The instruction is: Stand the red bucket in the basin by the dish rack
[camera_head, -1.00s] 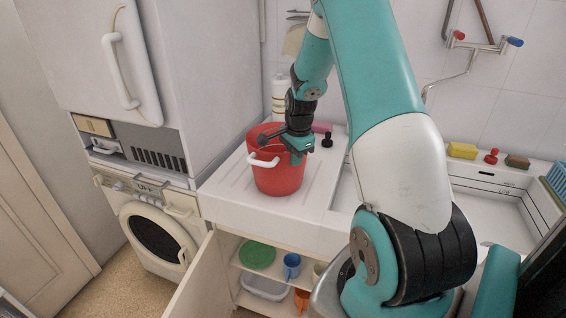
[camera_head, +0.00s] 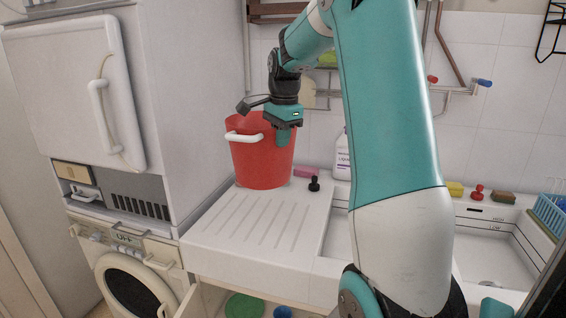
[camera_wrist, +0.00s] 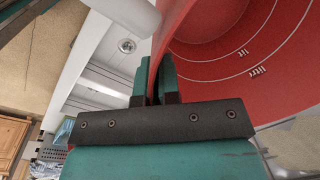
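The red bucket (camera_head: 258,160), with a white handle, hangs from my gripper (camera_head: 283,138) and appears raised above the ribbed drainboard. My gripper is shut on the bucket's rim at its right side. In the wrist view the fingers (camera_wrist: 156,85) clamp the red wall, and the bucket's inside (camera_wrist: 235,65) shows measuring rings and no contents. The basin (camera_head: 490,260) by the dish rack is white with dark level lines on its wall, at the right, partly hidden by my arm. The blue dish rack (camera_head: 552,212) stands at the far right edge.
Another basin (camera_head: 340,235) lies between the drainboard (camera_head: 245,235) and my arm. A black stopper (camera_head: 314,184), pink soap (camera_head: 306,172) and a white bottle (camera_head: 342,160) stand behind. Sponges and a red stopper (camera_head: 477,191) line the back ledge. Appliances fill the left.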

